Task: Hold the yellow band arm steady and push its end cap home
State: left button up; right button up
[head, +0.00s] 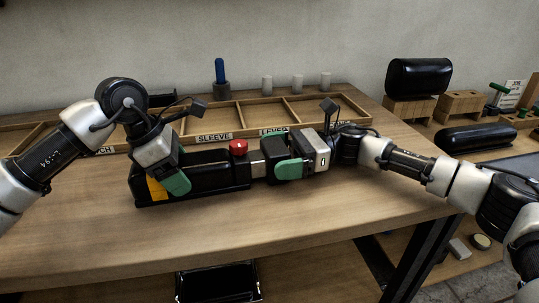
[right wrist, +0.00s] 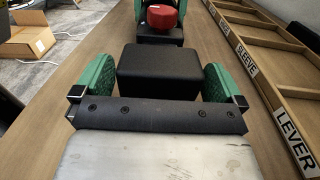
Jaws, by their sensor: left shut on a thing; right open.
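The band arm (head: 211,177) is a long black bar on the wooden bench, with a yellow band (head: 156,189) near its left end and a red knob (head: 238,147) on top. My left gripper (head: 176,180) is shut on the bar beside the yellow band. Whether the cap is fully seated is hidden.
A shallow wooden tray (head: 262,125) with compartments labelled SLEEVE and LEVER lies behind the bar. The bench front (head: 200,232) is clear.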

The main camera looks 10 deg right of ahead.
aim_at(264, 157)
jog(key=shift+a, duration=0.85)
jog(key=shift+c, duration=0.2)
jog(key=c, duration=1.2)
jog(key=shift+s+a, duration=0.1)
jog(key=shift+a, duration=1.65)
pick_arm(q)
jog(key=shift+d, duration=0.1)
pick_arm(e)
jog(key=o, duration=1.2)
jog(key=shift+o, duration=0.2)
jog(key=d, duration=1.2)
jog(key=shift+w, duration=0.3)
